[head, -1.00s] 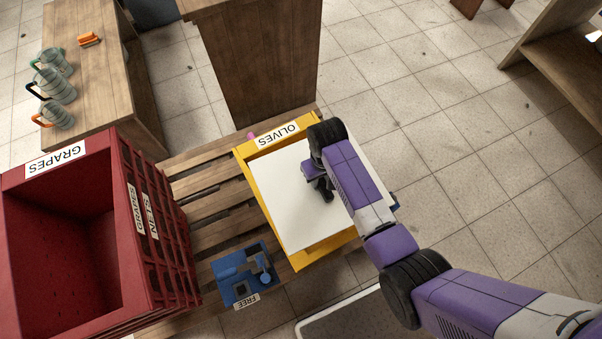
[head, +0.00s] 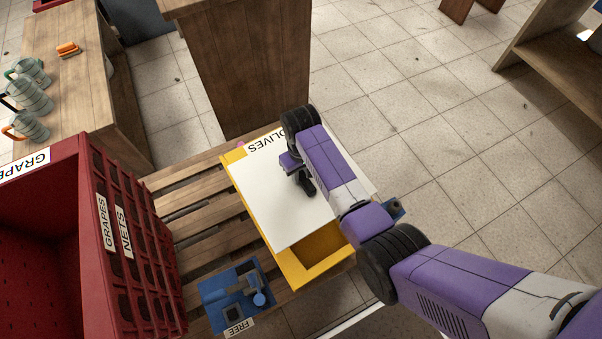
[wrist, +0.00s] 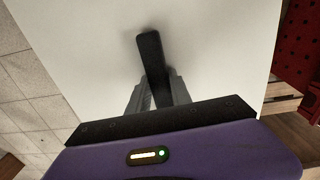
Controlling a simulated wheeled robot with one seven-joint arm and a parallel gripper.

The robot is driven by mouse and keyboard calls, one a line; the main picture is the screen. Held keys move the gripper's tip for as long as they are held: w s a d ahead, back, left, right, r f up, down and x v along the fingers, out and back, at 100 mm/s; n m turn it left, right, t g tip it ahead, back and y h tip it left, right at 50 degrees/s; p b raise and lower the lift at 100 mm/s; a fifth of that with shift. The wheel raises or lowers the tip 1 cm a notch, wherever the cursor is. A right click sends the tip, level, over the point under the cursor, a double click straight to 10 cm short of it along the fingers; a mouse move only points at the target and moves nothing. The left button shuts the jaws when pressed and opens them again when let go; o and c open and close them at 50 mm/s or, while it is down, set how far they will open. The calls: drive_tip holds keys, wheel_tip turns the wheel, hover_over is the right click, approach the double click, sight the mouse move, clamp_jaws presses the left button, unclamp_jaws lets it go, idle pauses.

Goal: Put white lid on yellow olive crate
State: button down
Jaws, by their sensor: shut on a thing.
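The yellow olive crate (head: 291,268) stands on a wooden pallet, its OLIVES label (head: 266,140) at the far end. The white lid (head: 268,203) lies over most of the crate, shifted toward the far end and overlapping part of the label. A strip of the crate's inside shows uncovered at the near end. My gripper (head: 304,182) is above the lid, shut on its dark handle, which shows in the wrist view (wrist: 152,55). My arm hides the lid's right part. I cannot tell whether the lid touches the rim.
A red grape crate (head: 130,230) stands on the left of the pallet (head: 192,196). A blue holder (head: 235,292) labelled FREE lies between the crates at the near side. A wooden cabinet (head: 245,60) stands behind. The tiled floor at right is clear.

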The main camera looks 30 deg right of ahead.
drive_tip(key=shift+r, duration=0.1)
drive_tip(key=shift+s+f, duration=0.1)
drive_tip(key=shift+f, duration=0.15)
drive_tip(key=shift+f+b, duration=1.65)
drive_tip(key=shift+f, duration=0.9)
drive_tip(key=shift+f, duration=0.75)
drive_tip(key=c, duration=1.1)
unclamp_jaws()
drive_tip(key=shift+r+p, duration=0.95)
drive_tip(key=shift+r, duration=3)
